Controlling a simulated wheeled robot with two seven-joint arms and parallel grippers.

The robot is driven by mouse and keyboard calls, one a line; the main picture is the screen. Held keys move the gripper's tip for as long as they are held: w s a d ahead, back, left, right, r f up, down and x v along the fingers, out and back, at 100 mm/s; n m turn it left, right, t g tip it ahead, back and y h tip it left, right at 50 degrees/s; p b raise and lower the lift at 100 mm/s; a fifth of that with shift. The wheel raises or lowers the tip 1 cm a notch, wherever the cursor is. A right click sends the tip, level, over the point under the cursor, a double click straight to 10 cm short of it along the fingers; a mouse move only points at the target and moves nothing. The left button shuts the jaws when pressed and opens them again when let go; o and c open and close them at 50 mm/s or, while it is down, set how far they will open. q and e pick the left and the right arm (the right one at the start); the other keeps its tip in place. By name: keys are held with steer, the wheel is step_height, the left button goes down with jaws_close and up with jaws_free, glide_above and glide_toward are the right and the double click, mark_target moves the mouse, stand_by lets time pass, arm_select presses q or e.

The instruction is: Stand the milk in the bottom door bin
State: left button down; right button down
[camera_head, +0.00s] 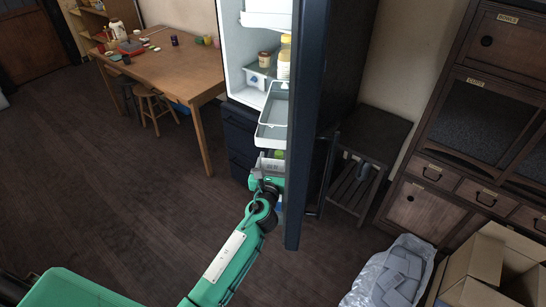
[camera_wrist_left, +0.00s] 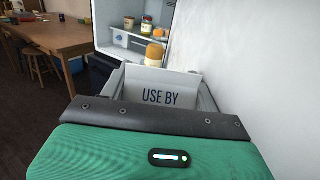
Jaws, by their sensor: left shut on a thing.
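My left gripper (camera_head: 268,184) is at the lower part of the open fridge door. The bottom door bin (camera_head: 268,166) is pale, right by the gripper. My right gripper is not in view.
A larger door bin (camera_head: 270,134) hangs above the gripper. The dark door edge (camera_head: 306,120) stands close on the right. A yellow-capped bottle (camera_head: 284,66) and a jar (camera_head: 264,59) are higher up. A wooden table (camera_head: 170,70) stands left; open floor lies between.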

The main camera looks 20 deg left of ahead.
arm_select(q)
steer(key=shift+w+r+p, duration=0.45)
steer(key=shift+r+p, duration=0.05)
steer(key=shift+p, duration=0.35)
steer(key=shift+f+g+b, duration=0.3)
steer(key=shift+f+b, duration=0.25)
steer(key=shift+f, duration=0.2)
steer(key=shift+a+f+b, duration=0.1)
steer(key=shift+f+b, duration=0.25)
steer(key=shift+b, duration=0.1)
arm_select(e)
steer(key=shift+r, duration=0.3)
arm_select(q)
steer(key=shift+f, duration=0.15)
steer(key=c, duration=0.7)
jaws_free()
steer(key=shift+f, duration=0.1)
steer(key=shift+o, duration=0.2)
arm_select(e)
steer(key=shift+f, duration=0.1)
